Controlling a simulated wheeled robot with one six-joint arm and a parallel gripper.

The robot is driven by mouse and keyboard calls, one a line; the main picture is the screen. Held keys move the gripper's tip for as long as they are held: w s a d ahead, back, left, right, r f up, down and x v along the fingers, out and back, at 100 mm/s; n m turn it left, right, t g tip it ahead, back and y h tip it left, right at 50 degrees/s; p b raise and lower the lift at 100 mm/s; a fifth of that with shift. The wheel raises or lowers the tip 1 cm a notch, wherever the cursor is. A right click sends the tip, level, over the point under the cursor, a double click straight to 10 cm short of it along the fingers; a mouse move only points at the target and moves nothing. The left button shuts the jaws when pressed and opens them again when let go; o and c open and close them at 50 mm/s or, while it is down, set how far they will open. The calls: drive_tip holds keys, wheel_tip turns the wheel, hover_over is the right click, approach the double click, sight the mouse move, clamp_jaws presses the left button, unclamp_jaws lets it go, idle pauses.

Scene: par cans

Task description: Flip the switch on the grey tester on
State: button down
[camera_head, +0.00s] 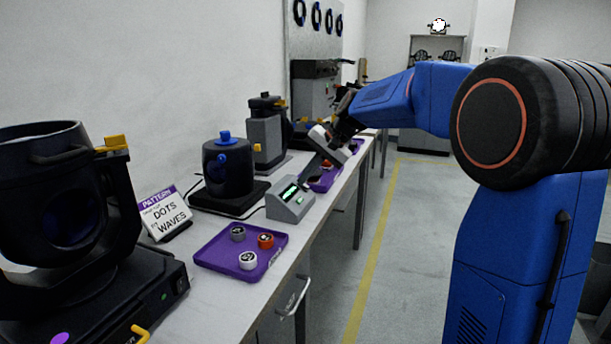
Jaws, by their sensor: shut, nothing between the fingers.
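The grey tester (291,205) is a small sloped box on the bench. Its face shows a lit green display and a small green mark beside it; the switch itself is too small to make out. My gripper (308,170) comes in from the right, tilted downward, with its dark fingers shut and empty. The fingertips are just above and behind the tester's far side in this view. I cannot tell whether they touch it.
A purple tray (218,262) with several small round pieces lies in front of the tester. A dark can with a blue knob (228,168) stands left of it, beside a pattern sign (165,213). A large black par can (52,190) is nearest. Another purple tray (325,183) lies beyond.

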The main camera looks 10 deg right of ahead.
drive_tip(key=shift+s+d+f, duration=0.15)
drive_tip(key=shift+s+f, duration=0.15)
drive_tip(key=shift+f, duration=0.5)
drive_tip(key=shift+r, duration=0.1)
drive_tip(key=w+a+r+v, duration=0.1)
drive_tip(key=v, duration=1.4)
drive_tip(key=s+f+n+h, duration=0.2)
drive_tip(key=s+f, duration=0.6)
drive_tip(key=s, duration=0.5)
drive_tip(key=s+d+f+n+h, duration=0.1)
drive_tip(key=s+f+n, duration=0.1)
drive_tip(key=s+f, duration=0.6)
drive_tip(key=s+d+f+n+h, duration=0.1)
drive_tip(key=s+f+n+h, duration=0.1)
drive_tip(key=s+f, duration=0.7)
drive_tip(key=s+n, duration=0.1)
drive_tip(key=s, duration=0.7)
drive_tip(key=shift+s+t+h, duration=0.3)
drive_tip(key=shift+s, duration=0.05)
